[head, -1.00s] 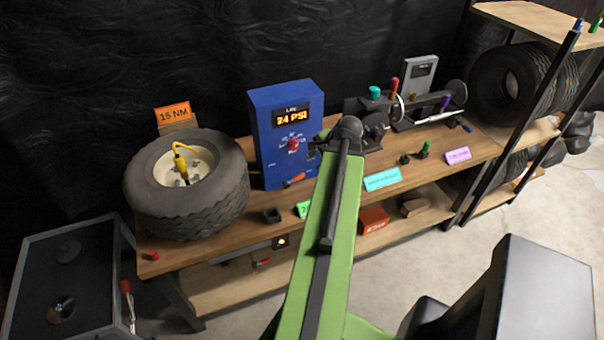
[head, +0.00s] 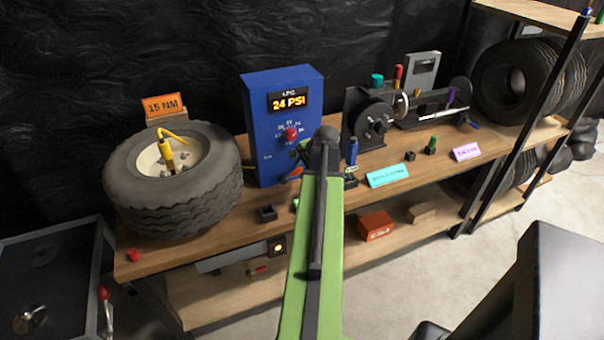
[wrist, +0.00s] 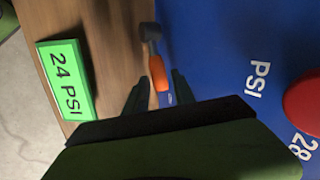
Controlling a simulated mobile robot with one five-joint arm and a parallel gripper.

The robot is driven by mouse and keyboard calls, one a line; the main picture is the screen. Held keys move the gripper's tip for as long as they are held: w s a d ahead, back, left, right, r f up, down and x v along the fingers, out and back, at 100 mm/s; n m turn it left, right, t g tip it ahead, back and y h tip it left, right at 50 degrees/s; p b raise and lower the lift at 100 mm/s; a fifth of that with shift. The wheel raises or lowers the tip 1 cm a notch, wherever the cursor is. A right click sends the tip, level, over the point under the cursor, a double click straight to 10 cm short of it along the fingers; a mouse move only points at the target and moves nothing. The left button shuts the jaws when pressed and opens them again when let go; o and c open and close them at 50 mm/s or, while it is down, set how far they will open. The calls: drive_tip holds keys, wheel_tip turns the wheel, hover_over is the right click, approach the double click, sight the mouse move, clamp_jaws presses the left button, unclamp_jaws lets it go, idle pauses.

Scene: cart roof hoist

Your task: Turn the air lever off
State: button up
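The blue inflator box (head: 258,140) stands on the bench with a 24 PSI display (head: 289,101) and a red dial knob (head: 291,134). Its air lever (head: 291,174) has an orange handle, low on the front face and partly hidden by my arm. In the wrist view the orange handle (wrist: 159,73) points toward my gripper from a dark pivot. My gripper (wrist: 158,92) is open, one finger on each side of the handle's near end. I cannot tell whether either finger touches it. In the head view my arm mostly hides the gripper.
A green 24 PSI card (wrist: 65,80) stands on the bench near the box. A tire (head: 172,205) with a yellow tool is left of the box. A black wheel fixture (head: 372,122) and a cyan card (head: 388,175) are to the right.

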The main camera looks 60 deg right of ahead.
drive_tip(key=shift+c, duration=0.3)
clamp_jaws()
idle(1.1)
